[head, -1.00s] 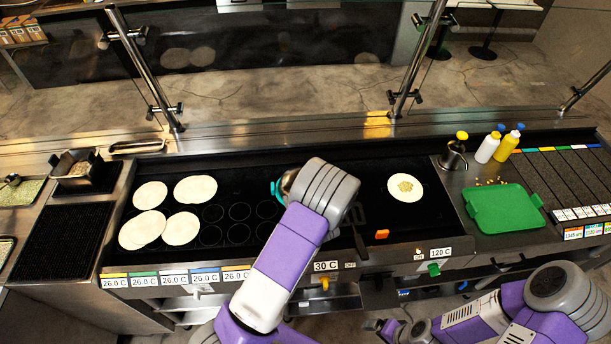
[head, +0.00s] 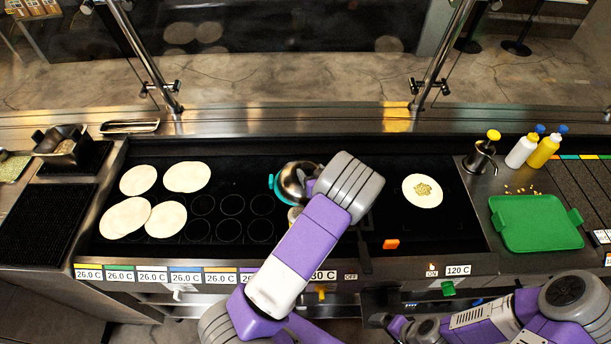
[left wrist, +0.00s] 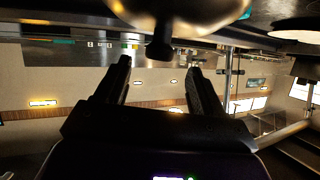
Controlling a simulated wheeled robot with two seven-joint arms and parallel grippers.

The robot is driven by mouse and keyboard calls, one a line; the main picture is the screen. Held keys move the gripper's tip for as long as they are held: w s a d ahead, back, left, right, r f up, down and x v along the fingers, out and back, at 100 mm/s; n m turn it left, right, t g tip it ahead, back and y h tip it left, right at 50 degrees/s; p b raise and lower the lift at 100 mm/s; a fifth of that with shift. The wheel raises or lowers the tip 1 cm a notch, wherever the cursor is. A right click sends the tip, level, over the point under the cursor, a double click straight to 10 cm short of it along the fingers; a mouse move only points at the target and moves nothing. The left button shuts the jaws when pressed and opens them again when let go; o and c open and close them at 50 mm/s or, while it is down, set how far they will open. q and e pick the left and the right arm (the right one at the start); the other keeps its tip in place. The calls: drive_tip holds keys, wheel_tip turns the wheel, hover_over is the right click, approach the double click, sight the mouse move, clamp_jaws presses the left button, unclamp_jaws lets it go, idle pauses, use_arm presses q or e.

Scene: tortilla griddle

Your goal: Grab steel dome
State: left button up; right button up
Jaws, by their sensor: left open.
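The steel dome (head: 291,180) is a shiny rounded cover with a teal edge piece on its left. It sits on the black griddle near the middle, its right side partly hidden by my left arm. In the left wrist view the dome (left wrist: 200,12) fills the top, and its dark knob hangs between my fingertips. My left gripper (left wrist: 160,68) is open, one finger on each side of the knob, with no clear contact. In the head view it is mostly hidden behind my wrist. My right gripper (head: 385,322) is low at the bottom, too dark to read.
Several pale tortillas (head: 185,177) lie on the griddle's left. A topped tortilla (head: 422,190) lies on its right. A green tray (head: 535,222), a steel pump pot (head: 479,158) and two squeeze bottles (head: 523,147) stand farther right. An orange block (head: 391,244) is near the front edge.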

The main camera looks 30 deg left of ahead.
sight(307, 165)
use_arm(q)
drive_tip(key=x, duration=0.5)
drive_tip(key=shift+w, duration=0.1)
clamp_jaws()
